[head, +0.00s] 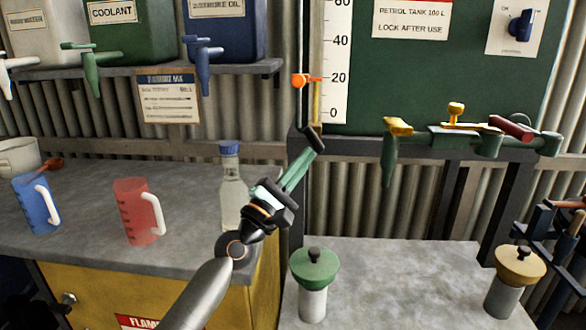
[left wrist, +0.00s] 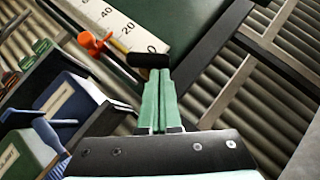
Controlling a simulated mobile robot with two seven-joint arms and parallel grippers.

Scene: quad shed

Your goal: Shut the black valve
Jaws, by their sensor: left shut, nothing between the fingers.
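The black valve handle (head: 315,138) is a short dark bar below the zero end of the white gauge scale, at the petrol tank's lower left corner. My left gripper (head: 305,155) reaches up to it from below with its green fingers shut and empty. The fingertips are at the bar; I cannot tell whether they touch it. In the left wrist view the black bar (left wrist: 148,60) lies crosswise at the ends of the closed fingers (left wrist: 157,80). The fingers partly hide the valve's body. My right gripper is not in view.
The green petrol tank (head: 440,70) carries a yellow lever (head: 398,127) and a red handle (head: 512,128) at right. An orange marker (head: 305,80) sits on the gauge. A clear bottle (head: 232,195) stands close to my left arm. A green-topped canister (head: 314,275) stands below.

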